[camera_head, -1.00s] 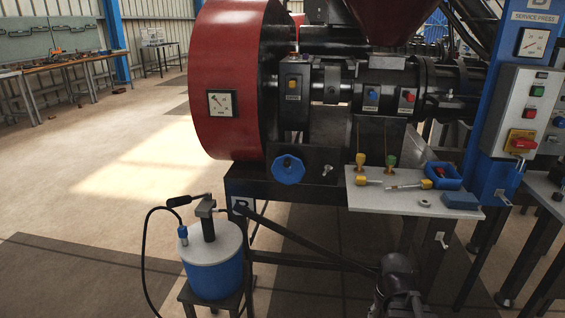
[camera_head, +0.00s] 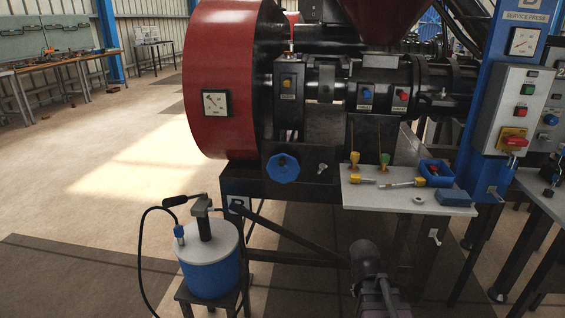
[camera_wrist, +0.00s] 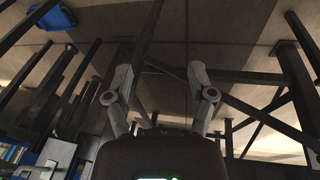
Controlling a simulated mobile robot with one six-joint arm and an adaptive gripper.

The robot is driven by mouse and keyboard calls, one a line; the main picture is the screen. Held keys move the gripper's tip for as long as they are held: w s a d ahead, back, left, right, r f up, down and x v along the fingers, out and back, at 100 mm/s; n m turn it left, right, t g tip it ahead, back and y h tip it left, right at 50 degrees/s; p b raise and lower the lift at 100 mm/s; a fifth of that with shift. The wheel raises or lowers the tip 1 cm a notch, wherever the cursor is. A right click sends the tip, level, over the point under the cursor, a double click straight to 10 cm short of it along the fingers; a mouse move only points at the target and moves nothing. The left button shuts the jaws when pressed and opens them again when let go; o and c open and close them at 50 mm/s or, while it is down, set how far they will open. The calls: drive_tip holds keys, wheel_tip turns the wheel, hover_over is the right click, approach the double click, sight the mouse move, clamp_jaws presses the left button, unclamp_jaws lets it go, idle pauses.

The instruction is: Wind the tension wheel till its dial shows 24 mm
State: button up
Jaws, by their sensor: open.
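The blue tension wheel (camera_head: 283,168) is a lobed hand wheel on the dark front of the press, below the red round housing. A square white dial (camera_head: 216,104) with a needle sits on that red housing; its figures are too small to read. My gripper (camera_wrist: 160,72) shows in the wrist view with its two fingers spread and nothing between them. It faces dark frame bars and the floor, and the wheel cannot be made out there. In the head view, a dark part of my arm rises at the bottom, below and right of the wheel.
A blue grease drum (camera_head: 210,270) with pump and hose stands left below the wheel. A pale shelf (camera_head: 390,197) with tools and a blue tray (camera_head: 437,173) juts out right. A control box (camera_head: 519,110) is farther right. The floor at left is clear.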

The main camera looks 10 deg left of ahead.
drive_tip(key=w+a+r+m+t+h+p, duration=0.1)
drive_tip(key=w+r+t, duration=0.1)
drive_tip(key=w, duration=0.2)
drive_tip(key=w+a+r+t+h, duration=0.1)
drive_tip(key=w+r+t+h, duration=0.15)
drive_tip(key=w, duration=0.25)
drive_tip(key=n+t+y+p, duration=0.3)
drive_tip(key=n+t+y, duration=0.25)
drive_tip(key=t, duration=0.65)
approach(281, 164)
drive_tip(key=s, duration=0.2)
drive_tip(key=shift+s+r+m, duration=0.15)
drive_tip(key=shift+s+m, duration=0.05)
drive_tip(key=shift+m, duration=0.15)
drive_tip(key=shift+w, duration=0.1)
drive_tip(key=w, duration=1.3)
drive_tip(key=shift+w+d, duration=0.2)
drive_tip(key=shift+w, duration=0.15)
drive_tip(key=shift+a, duration=0.1)
clamp_jaws()
